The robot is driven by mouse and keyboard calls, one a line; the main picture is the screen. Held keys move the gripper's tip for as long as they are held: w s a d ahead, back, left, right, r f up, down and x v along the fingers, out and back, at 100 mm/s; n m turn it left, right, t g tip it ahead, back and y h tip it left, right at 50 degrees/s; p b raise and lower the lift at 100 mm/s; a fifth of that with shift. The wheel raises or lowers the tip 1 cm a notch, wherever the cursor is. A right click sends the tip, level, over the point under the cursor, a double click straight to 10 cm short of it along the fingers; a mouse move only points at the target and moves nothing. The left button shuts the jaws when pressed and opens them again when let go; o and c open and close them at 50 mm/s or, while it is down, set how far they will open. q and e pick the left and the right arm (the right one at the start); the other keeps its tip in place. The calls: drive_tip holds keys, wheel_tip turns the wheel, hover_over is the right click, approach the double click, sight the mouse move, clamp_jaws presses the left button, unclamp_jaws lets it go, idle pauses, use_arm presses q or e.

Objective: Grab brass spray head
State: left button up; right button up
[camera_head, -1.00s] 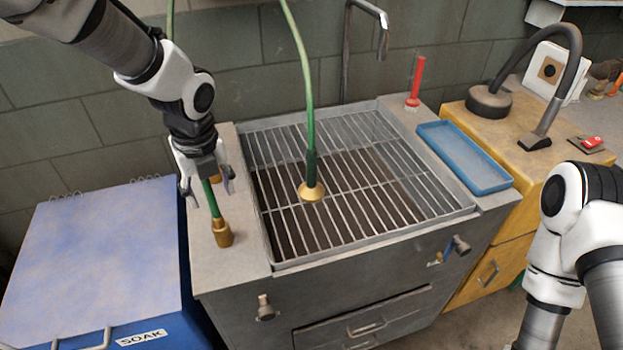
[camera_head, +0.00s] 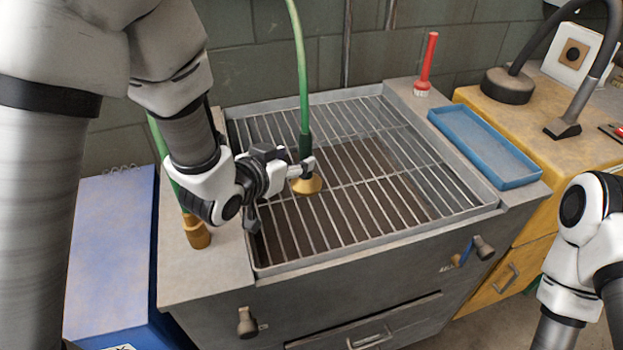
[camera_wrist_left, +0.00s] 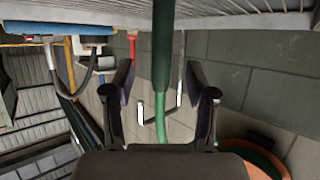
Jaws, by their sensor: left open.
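The brass spray head (camera_head: 308,184) hangs over the metal grate, flared end down, below a dark green sleeve (camera_head: 305,147) on a green hose (camera_head: 299,70). My left gripper (camera_head: 287,172) has come in from the left, level with the top of the head and the sleeve, and is open. In the left wrist view, which looks upside down, the sleeve (camera_wrist_left: 163,50) stands between the two spread fingers of the gripper (camera_wrist_left: 162,92). The brass part is not visible there. My right arm shows at the right edge, but its gripper is out of view.
A second brass fitting (camera_head: 195,232) on a green hose stands on the sink's left ledge, close under my left arm. The grate (camera_head: 350,205) covers the basin.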

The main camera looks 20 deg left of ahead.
sight(302, 154)
use_arm(q)
drive_tip(key=shift+w+d+r, duration=0.15)
drive_tip(key=shift+w, duration=0.4)
drive_tip(key=x, duration=0.3)
drive_tip(key=p+x, duration=0.1)
drive_tip(key=x, duration=0.1)
drive_tip(key=shift+w+f, duration=0.2)
drive_tip(key=shift+f, duration=0.3)
drive_tip(key=shift+s+r, duration=0.1)
drive_tip(key=shift+s, duration=0.05)
clamp_jaws()
